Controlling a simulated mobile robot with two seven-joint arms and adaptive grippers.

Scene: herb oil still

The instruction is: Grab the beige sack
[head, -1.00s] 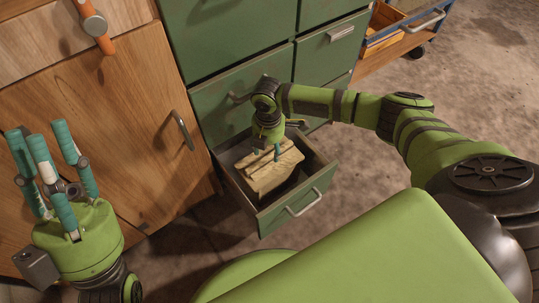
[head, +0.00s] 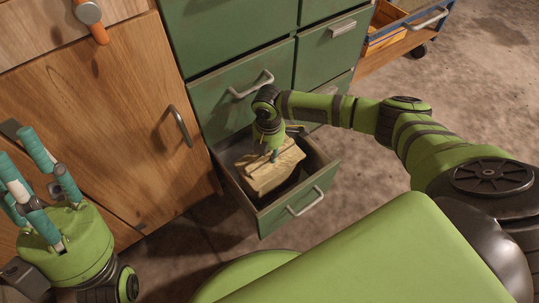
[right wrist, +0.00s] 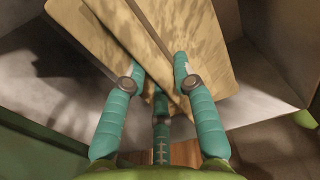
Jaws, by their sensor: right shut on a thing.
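The beige sack (head: 268,170) lies in the open lower drawer (head: 297,207) of the green cabinet. In the right wrist view the sack (right wrist: 150,50) fills the upper middle, with a fold running along it. My right gripper (head: 273,155) reaches down into the drawer and is shut on the sack. In the right wrist view its teal fingers (right wrist: 160,85) press against the sack's near edge; the fingertips are partly hidden by it. My left gripper (head: 35,175) is at the far left, empty, with its teal fingers spread apart and pointing up.
A wooden cupboard (head: 90,110) with a metal handle stands left of the green cabinet (head: 225,40). A blue-edged cart with an orange tray (head: 385,38) stands at the back right. Bare floor (head: 480,80) lies at the right.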

